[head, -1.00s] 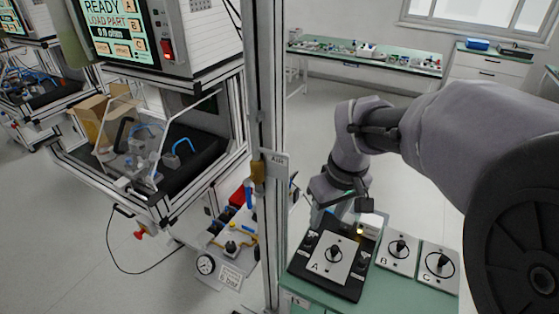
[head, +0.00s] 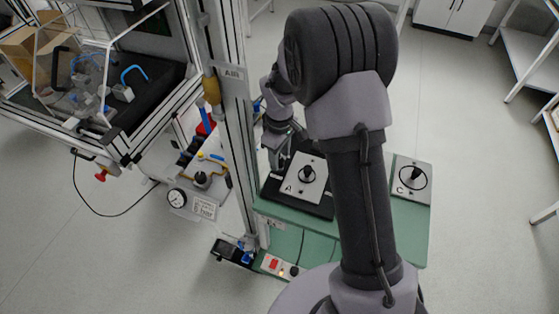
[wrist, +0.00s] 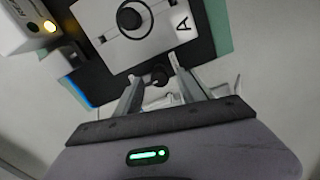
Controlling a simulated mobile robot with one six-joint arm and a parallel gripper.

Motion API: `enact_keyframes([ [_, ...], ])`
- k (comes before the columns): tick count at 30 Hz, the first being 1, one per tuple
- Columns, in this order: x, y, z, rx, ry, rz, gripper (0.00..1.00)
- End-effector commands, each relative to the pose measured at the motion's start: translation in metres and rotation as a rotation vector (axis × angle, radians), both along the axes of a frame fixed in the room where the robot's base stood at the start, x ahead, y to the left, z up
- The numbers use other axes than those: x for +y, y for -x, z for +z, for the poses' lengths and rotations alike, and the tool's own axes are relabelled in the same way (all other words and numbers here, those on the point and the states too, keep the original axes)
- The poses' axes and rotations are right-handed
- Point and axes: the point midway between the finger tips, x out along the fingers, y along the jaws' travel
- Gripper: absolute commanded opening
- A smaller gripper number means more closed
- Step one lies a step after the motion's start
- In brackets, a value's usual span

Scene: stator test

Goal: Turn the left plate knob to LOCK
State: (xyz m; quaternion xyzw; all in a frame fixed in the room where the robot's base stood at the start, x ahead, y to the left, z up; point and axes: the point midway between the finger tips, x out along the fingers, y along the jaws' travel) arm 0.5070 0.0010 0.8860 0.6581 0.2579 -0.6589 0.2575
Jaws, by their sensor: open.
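A black base (head: 325,211) holds a light plate marked A (head: 310,191), with a round black knob (head: 307,173) at its middle. In the wrist view the plate (wrist: 112,42) and its knob (wrist: 129,18) show at the top. A smaller dark knob (wrist: 160,75) stands beside the plate, on its left side. My gripper (wrist: 157,79) is open, with one finger on each side of this small knob; I cannot tell whether they touch it. In the head view my gripper (head: 279,160) is at the base's upper left, and the small knob is not clearly visible.
Plate C (head: 411,182) with its knob is on the green table (head: 405,240) to the right. My arm hides the table's middle. A metal post (head: 233,120) stands close on the left. A white box with a lit lamp (wrist: 25,25) is beside the base.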

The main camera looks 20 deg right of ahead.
Motion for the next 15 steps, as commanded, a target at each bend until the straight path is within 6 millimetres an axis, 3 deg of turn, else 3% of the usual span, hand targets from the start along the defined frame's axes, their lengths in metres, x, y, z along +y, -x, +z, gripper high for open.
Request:
enact_keyframes([
  [10, -0.0001, -0.0002, -0.0074, -0.001, 0.000, -0.001, 0.47],
  [15, 0.0000, -0.0001, -0.0073, -0.001, 0.000, -0.001, 0.15],
])
